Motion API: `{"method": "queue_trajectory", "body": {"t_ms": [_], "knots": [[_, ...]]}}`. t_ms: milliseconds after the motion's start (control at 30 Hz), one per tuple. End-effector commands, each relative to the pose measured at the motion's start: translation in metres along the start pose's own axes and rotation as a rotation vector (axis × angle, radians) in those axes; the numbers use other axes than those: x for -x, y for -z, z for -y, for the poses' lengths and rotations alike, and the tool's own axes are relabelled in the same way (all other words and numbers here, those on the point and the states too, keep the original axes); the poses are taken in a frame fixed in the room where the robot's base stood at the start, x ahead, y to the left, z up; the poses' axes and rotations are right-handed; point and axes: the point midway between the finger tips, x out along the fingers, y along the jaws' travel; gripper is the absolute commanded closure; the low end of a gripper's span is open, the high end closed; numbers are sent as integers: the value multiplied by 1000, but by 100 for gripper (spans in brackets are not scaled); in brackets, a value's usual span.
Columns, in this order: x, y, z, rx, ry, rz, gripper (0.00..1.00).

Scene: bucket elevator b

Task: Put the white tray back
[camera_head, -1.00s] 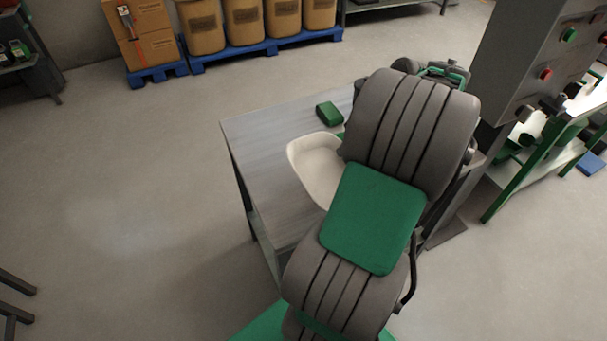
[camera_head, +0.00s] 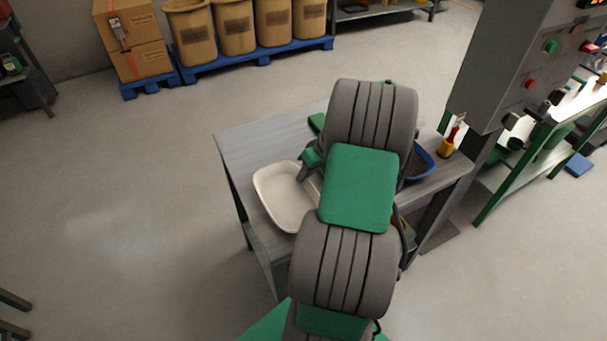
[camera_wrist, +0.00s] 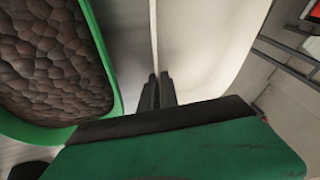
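The white tray (camera_head: 282,200) is over the left part of the grey table (camera_head: 250,143), left of my arm in the head view. Its right side is hidden behind my arm. I cannot tell whether its base touches the tabletop. In the wrist view, the dark fingers of my gripper (camera_wrist: 158,78) are close together on the thin rim of the white tray (camera_wrist: 195,45). My gripper's fingertips are hidden in the head view.
In the wrist view, a green-rimmed container (camera_wrist: 112,65) of brown lumps is at left. A blue container (camera_head: 428,160) with dark contents and a yellow-and-red item (camera_head: 448,145) are at the table's right. A grey control cabinet (camera_head: 500,80) stands beyond.

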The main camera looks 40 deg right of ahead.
Motion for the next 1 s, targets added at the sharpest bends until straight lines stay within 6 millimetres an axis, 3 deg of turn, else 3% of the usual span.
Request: {"method": "queue_trajectory", "body": {"t_ms": [300, 633, 767, 1000], "knots": [[-1, -1, 0, -1, 0, 0, 74], [6, 0, -1, -2, -1, -1, 74], [30, 0, -2, -1, -5, -4, 74], [92, 0, -2, -2, -4, -2, 74]]}}
